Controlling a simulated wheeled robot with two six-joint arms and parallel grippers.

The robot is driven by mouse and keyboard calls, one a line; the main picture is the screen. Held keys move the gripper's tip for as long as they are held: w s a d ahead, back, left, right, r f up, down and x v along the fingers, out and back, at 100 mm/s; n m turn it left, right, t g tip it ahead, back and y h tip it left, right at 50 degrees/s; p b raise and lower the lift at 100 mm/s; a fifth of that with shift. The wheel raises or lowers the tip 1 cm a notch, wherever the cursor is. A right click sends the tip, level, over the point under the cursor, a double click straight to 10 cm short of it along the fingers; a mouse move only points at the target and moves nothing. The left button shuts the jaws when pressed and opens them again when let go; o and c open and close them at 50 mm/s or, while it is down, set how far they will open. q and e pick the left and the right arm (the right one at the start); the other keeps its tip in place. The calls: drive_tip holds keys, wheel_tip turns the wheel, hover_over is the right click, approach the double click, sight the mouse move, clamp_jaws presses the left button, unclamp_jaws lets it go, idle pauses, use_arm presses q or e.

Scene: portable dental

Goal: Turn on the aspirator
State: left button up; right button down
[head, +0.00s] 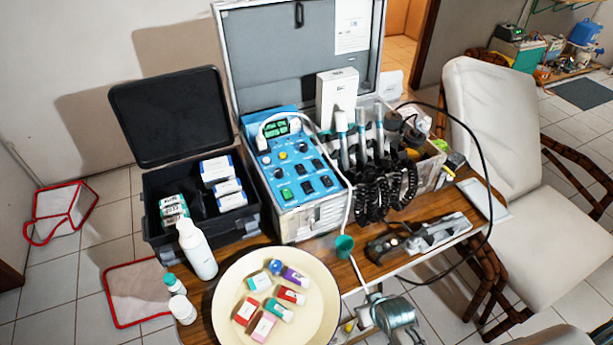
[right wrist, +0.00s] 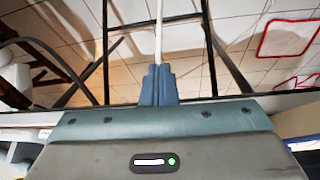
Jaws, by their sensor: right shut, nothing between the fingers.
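The portable dental unit (head: 318,217) stands open on the wooden table, with a blue control panel (head: 290,160) on top. The panel has a green-lit display (head: 276,128), knobs, several black rocker switches and a green one (head: 287,194). I cannot read which switch is labelled for the aspirator. Handpieces (head: 360,140) with coiled black hoses stand at the panel's right. My right gripper (head: 371,295) is low at the table's front edge, below and right of the panel, apart from it. In the right wrist view its fingers (right wrist: 157,85) are shut and empty. My left gripper is out of view.
A white hose with a teal cup (head: 344,246) hangs between the panel and my right gripper. A cream plate (head: 228,307) with small boxes, a white bottle (head: 197,250) and a black case (head: 160,234) stand left. A black cable loops at the right, near a chair (head: 530,170).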

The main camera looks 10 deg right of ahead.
drive_tip(key=shift+t, duration=0.5)
drive_tip(key=w+r, duration=0.1)
drive_tip(key=r, duration=0.4)
drive_tip(key=w+a+r, duration=0.1)
drive_tip(key=r, duration=0.1)
drive_tip(key=shift+w+r, duration=0.25)
drive_tip(key=shift+w, duration=0.1)
drive_tip(key=w+a+r+t+y, duration=0.1)
drive_tip(key=w+a+r+t, duration=0.2)
drive_tip(key=w+r, duration=0.8)
drive_tip(key=w+a+r+n+t+y, duration=0.1)
drive_tip(key=w+a+r+t, duration=0.3)
drive_tip(key=w+r, duration=0.7)
drive_tip(key=shift+a+r+t+y+p, duration=0.2)
drive_tip(key=shift+r+t+y+p, duration=0.2)
drive_tip(key=shift+r, duration=0.3)
drive_tip(key=shift+w, duration=0.1)
drive_tip(key=p, duration=0.3)
hover_over(305, 178)
wheel_tip(305, 178, down, 3)
drive_tip(key=shift+d+r, duration=0.1)
wheel_tip(305, 178, down, 3)
drive_tip(key=shift+f+p, duration=0.2)
drive_tip(key=shift+p, duration=0.45)
drive_tip(key=shift+f, duration=0.5)
